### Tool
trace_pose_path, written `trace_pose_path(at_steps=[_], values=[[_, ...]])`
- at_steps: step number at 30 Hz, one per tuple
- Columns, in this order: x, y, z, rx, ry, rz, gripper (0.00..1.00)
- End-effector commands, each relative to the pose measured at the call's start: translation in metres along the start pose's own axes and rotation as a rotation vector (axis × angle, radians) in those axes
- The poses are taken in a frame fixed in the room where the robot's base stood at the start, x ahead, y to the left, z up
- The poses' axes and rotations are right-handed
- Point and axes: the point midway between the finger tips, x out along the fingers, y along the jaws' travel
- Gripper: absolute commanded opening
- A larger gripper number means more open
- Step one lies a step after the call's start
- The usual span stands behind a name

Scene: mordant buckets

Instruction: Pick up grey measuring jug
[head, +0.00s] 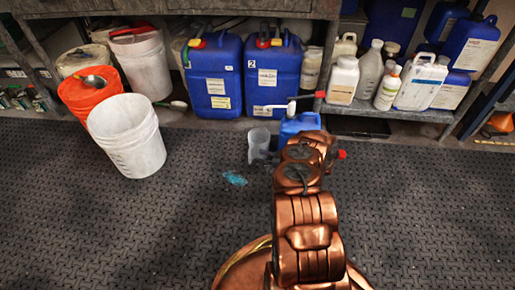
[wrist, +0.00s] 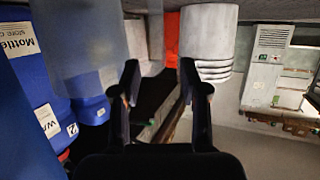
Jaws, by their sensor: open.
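The grey measuring jug (head: 259,143) stands on the dark floor mat in the head view, in front of the blue drums and just left of a small blue container. It looks translucent, and my copper arm covers the area at its right. In the wrist view a translucent grey surface (wrist: 84,45), which looks like the jug up close, fills the upper left. My gripper (wrist: 159,82) is open there, with nothing between its two black fingers. The jug is left of the left finger. The fingers cannot be made out in the head view.
Blue drums (head: 215,78) and white bottles (head: 343,80) stand along the back under a shelf. A small blue container (head: 298,124) is close beside the jug. A white bucket (head: 126,140) and orange bucket (head: 88,94) stand left. A blue patch (head: 235,179) marks the otherwise clear floor.

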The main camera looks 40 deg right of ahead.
Motion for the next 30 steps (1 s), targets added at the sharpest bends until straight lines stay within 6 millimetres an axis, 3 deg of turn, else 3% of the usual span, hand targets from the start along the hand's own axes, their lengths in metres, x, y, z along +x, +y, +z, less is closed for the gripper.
trace_pose_path(at_steps=[11,21,28,30], values=[[0.029,0.001,0.001,0.001,0.0,0.002,0.44],[0.067,0.002,0.0,0.002,0.0,0.002,0.44],[0.068,0.003,-0.003,0.003,-0.001,0.004,0.44],[0.068,0.003,-0.003,0.003,-0.001,0.004,0.39]])
